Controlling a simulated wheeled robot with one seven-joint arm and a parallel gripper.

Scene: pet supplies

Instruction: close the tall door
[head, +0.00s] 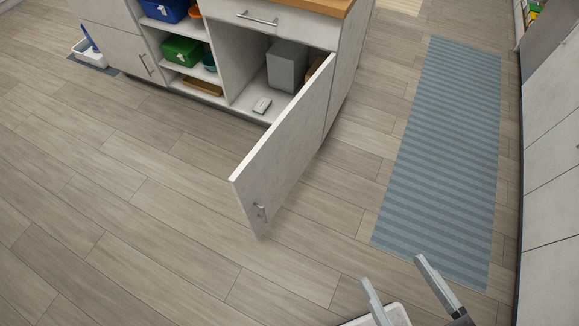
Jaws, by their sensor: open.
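The tall door (284,147) is a pale grey-white panel hinged at the right end of the cabinet (238,58). It stands wide open, swung out over the floor, with a small metal handle (260,211) near its free edge. My gripper (398,270) is at the lower right of the head view, with its two fingers apart and nothing visible between them. It is to the right of the door and not touching it.
Inside the open cabinet are a grey box (286,66) and a small white item (262,105). Open shelves hold a blue bin (165,10) and a green bin (182,51). A striped blue mat (445,150) lies at right.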

